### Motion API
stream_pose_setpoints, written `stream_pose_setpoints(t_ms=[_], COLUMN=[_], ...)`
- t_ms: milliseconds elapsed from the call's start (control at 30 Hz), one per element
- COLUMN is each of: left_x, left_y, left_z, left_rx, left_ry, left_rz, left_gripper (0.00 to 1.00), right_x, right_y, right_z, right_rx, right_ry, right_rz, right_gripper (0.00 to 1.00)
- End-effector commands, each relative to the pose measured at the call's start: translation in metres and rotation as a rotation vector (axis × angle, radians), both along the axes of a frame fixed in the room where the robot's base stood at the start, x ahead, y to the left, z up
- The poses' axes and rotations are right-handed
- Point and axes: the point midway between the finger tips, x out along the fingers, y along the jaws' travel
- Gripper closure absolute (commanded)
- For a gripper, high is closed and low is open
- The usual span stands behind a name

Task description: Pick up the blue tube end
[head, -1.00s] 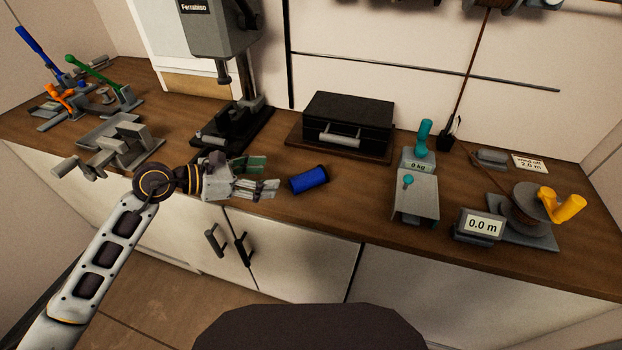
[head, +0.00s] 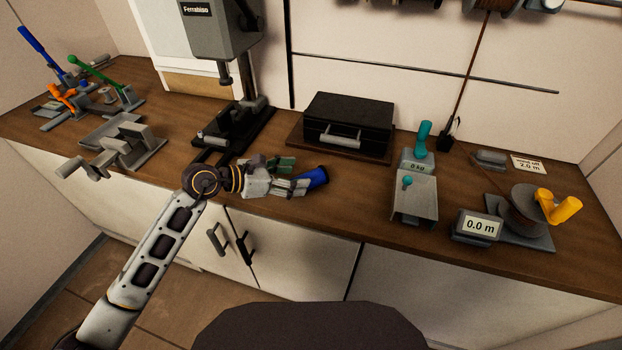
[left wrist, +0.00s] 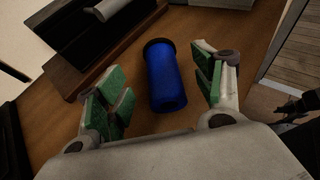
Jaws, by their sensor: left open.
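The blue tube end (head: 314,178) lies on its side on the wooden worktop, in front of the black case. It is a short blue cylinder with a dark band at its far end. In the left wrist view the tube end (left wrist: 166,80) lies between the spread fingers, with visible space on both sides. My left gripper (head: 293,176) is open, with green pads, and reaches the tube end from the left. In the head view its fingers cover the tube's near-left part. In the left wrist view the left gripper (left wrist: 160,97) holds nothing.
The black case (head: 348,122) stands behind the tube end, and a drill press (head: 225,100) stands behind the left arm. A grey vise (head: 125,145) is at left. The scale tray (head: 415,198) and a winch spool (head: 525,208) are at right.

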Motion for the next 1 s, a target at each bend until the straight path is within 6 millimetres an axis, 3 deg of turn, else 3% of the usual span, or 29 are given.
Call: stream_pose_setpoints(t_ms=[267, 567, 1000], left_x=[0.001, 0.002, 0.015], left_y=[-0.001, -0.004, -0.028], left_z=[-0.001, -0.004, -0.022], left_rx=[0.001, 0.0, -0.002], left_ry=[0.0, 0.002, 0.001], left_rz=[0.0, 0.001, 0.001], left_gripper=[0.32, 0.32, 0.32], right_x=[-0.002, -0.017, -0.012], right_y=[0.007, 0.007, 0.007], right_z=[0.0, 0.0, 0.008], right_rx=[0.008, 0.007, 0.007], right_ry=[0.002, 0.018, 0.013], right_rz=[-0.001, -0.001, -0.001], right_gripper=[0.55, 0.55, 0.55])
